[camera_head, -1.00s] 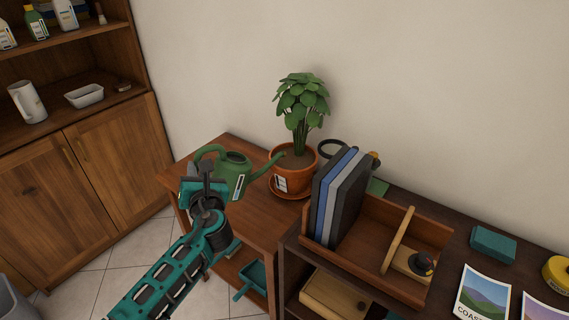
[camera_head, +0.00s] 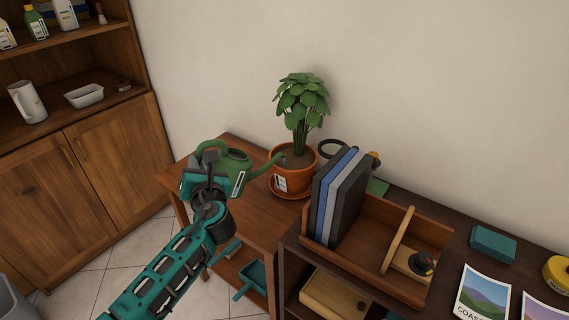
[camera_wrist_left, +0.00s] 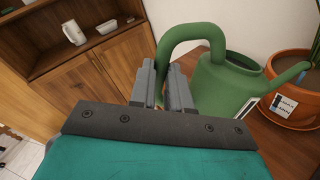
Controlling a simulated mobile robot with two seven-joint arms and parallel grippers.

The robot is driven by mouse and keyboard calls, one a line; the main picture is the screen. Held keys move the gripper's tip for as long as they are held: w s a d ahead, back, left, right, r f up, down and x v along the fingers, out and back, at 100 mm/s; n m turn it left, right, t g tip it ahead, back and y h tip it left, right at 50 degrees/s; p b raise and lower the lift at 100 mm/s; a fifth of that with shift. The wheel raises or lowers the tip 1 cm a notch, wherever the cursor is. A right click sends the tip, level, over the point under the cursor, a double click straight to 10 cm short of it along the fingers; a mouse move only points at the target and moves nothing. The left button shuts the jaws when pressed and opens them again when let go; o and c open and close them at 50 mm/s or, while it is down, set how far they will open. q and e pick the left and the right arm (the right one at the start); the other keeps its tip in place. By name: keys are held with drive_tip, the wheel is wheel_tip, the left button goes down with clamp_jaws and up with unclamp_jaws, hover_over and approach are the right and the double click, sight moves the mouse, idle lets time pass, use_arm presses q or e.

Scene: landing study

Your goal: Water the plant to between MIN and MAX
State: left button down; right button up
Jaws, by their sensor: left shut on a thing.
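The green watering can (camera_head: 236,161) is over the small table, left of the plant, with its spout pointing right toward the pot. My left gripper (camera_head: 207,166) is shut on the can's handle (camera_wrist_left: 186,34); in the left wrist view the jaws (camera_wrist_left: 164,88) meet around it. I cannot tell whether the can's base touches the table. The leafy green plant (camera_head: 301,104) stands in a terracotta pot (camera_head: 293,176) on a saucer. A white label (camera_wrist_left: 284,104) on the pot carries MAX and MIN marks. My right gripper is not in view.
A wooden organizer with upright books (camera_head: 340,196) stands right of the pot on a darker shelf unit. Postcards (camera_head: 482,293) lie at the right. A wooden cabinet (camera_head: 80,160) stands at the left. The table front (camera_head: 250,219) is bare.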

use_arm(q)
drive_tip(key=shift+w+d+r, duration=0.1)
drive_tip(key=shift+r, duration=0.35)
drive_tip(key=shift+w+d+r+m, duration=0.1)
drive_tip(key=shift+d+r+m, duration=0.1)
drive_tip(key=shift+r+m, duration=0.1)
drive_tip(key=shift+f, duration=0.1)
idle(0.9)
